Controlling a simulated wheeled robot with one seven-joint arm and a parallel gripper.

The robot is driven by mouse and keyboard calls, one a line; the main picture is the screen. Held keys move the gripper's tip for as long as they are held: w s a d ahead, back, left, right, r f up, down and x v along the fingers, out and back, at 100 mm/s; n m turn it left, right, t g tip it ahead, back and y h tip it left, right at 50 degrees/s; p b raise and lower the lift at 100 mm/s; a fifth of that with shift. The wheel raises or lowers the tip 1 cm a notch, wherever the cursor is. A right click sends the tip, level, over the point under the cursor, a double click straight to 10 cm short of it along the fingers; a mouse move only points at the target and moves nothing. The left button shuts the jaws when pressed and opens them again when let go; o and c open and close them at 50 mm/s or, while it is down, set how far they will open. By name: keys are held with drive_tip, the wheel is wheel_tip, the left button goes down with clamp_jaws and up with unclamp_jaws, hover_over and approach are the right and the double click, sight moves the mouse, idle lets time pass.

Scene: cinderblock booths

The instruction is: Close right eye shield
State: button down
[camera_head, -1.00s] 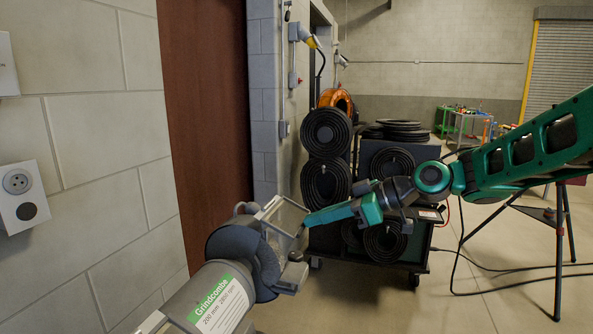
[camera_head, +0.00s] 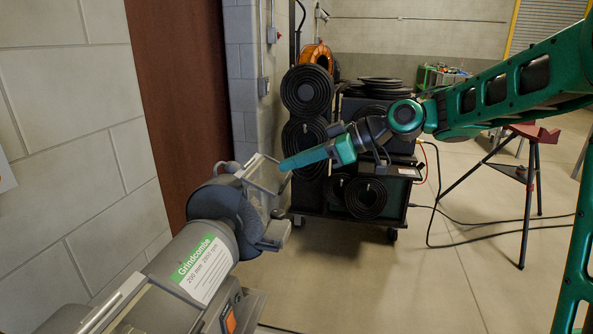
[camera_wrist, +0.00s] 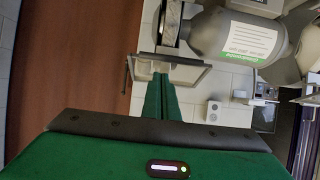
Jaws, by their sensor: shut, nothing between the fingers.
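A grey bench grinder (camera_head: 213,262) with a green and white label stands at the lower left in the head view. Its body also shows upside down in the wrist view (camera_wrist: 240,45). The right eye shield (camera_head: 260,173), a clear pane in a thin grey frame, sticks out raised from the near wheel guard. In the wrist view the shield (camera_wrist: 190,76) lies just ahead of my fingers. My gripper (camera_head: 283,165) is shut and empty, its green fingertips at the shield's outer edge. I cannot tell whether they touch it.
A brown door panel (camera_head: 182,90) and block wall are behind the grinder. A cart (camera_head: 345,217) with black hose coils (camera_head: 307,91) stands beyond my gripper. A red-topped stand (camera_head: 525,150) is at right, with cables on the open floor.

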drive_tip(key=s+d+f+m+h, duration=0.3)
drive_tip(key=s+d+f+m, duration=0.15)
drive_tip(key=d, duration=0.45)
drive_tip(key=s+d+f+m+h, duration=0.35)
drive_tip(key=s+d, duration=0.25)
drive_tip(key=d, duration=0.4)
drive_tip(key=s+d+f+m+h, duration=0.25)
drive_tip(key=s+d+f, duration=0.2)
drive_tip(key=d, duration=0.45)
drive_tip(key=s+d+f+m+g+h, duration=0.1)
drive_tip(key=s+d+m, duration=0.4)
drive_tip(key=s, duration=0.5)
drive_tip(key=s+d+f+m+g+h, duration=0.1)
drive_tip(key=s+d+f+m+g, duration=0.1)
drive_tip(key=s, duration=0.7)
drive_tip(key=d+f+m, duration=0.1)
drive_tip(key=d+m, duration=0.1)
drive_tip(key=m, duration=0.1)
drive_tip(key=shift+s+d+g+h, duration=0.3)
drive_tip(key=shift+s+d+h, duration=0.1)
drive_tip(key=shift+f+m, duration=0.1)
drive_tip(key=shift+m, duration=0.15)
